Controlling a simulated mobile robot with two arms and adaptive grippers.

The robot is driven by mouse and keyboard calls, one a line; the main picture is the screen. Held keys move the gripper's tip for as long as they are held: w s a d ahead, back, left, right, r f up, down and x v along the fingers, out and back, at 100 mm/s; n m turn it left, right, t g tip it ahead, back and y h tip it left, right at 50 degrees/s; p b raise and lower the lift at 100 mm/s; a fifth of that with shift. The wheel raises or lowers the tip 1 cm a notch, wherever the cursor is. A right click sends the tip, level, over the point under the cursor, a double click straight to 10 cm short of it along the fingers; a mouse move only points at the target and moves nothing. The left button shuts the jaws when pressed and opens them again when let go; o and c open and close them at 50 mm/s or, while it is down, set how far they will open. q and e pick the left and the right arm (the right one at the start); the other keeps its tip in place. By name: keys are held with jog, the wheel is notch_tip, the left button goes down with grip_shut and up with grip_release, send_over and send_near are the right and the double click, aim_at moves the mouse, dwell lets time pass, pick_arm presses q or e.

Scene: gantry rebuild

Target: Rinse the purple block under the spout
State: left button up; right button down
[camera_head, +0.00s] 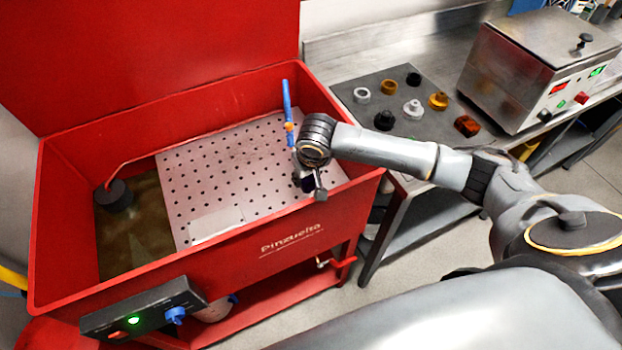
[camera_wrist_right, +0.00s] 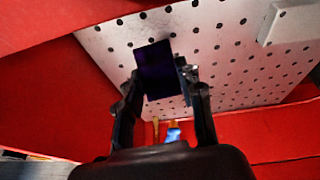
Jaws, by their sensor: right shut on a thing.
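The purple block (camera_wrist_right: 157,68) looks very dark. My right gripper (camera_wrist_right: 160,80) is shut on it, with a finger on either side. In the head view my right gripper (camera_head: 310,184) is over the right part of the red wash basin (camera_head: 210,240), above the perforated tray, and mostly hides the block. The blue spout (camera_head: 287,100) with an orange collar stands upright just behind the gripper. A bit of blue and orange also shows beyond the fingers in the right wrist view (camera_wrist_right: 173,135). No water flow is visible. My left gripper is out of view.
The perforated tray (camera_head: 225,160) covers the basin's right side; a pale flat block (camera_head: 215,222) lies on it. Murky liquid (camera_head: 140,230) is at left. A control box (camera_head: 143,307) with a lit green light is on the front. Several parts lie on a dark mat (camera_head: 398,75).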

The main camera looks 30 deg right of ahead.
jog(key=w+f, duration=0.2)
jog(key=w, duration=0.6)
jog(key=shift+w, duration=0.4)
pick_arm(q)
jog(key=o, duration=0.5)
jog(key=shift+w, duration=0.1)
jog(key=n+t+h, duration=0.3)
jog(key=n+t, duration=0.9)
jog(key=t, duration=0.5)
send_near(176, 317)
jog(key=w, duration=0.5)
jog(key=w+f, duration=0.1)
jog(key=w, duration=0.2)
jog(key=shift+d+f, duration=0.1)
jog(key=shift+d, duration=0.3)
